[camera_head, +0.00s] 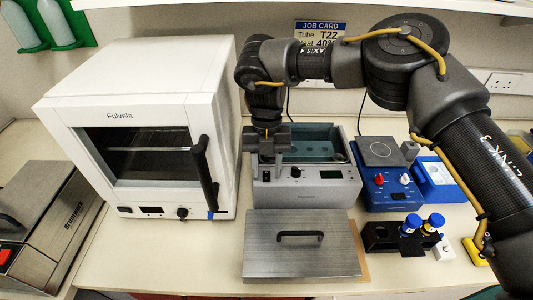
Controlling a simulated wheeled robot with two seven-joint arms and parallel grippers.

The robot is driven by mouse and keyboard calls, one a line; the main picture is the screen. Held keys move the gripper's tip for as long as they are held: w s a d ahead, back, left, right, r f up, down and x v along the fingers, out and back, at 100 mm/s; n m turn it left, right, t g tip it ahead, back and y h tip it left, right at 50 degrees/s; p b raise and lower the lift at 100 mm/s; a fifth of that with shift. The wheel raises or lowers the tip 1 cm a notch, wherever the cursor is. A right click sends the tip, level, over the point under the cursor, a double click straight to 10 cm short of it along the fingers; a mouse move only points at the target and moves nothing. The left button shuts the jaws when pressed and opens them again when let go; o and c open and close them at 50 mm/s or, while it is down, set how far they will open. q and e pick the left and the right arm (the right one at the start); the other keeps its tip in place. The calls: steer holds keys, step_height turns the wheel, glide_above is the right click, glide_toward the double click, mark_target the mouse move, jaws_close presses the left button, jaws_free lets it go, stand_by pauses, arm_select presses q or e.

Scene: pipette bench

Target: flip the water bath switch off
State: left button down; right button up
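The water bath (309,194) is a grey box on the bench with an open, water-filled basin. Its sloped front panel has a dark switch (266,174) at the left, a black knob (296,172) and a small display (331,174). I cannot tell which way the switch is set. My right gripper (266,157) points down at the left end of the bath, just above and behind the switch. Its fingertips are small and dark, and I cannot tell whether they are apart or whether they touch the bath. My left gripper is not in view.
A white oven (140,85) stands close on the left. A metal lid (300,262) with a black handle lies in front of the bath.

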steer(key=v, duration=1)
steer(key=shift+f, duration=0.1)
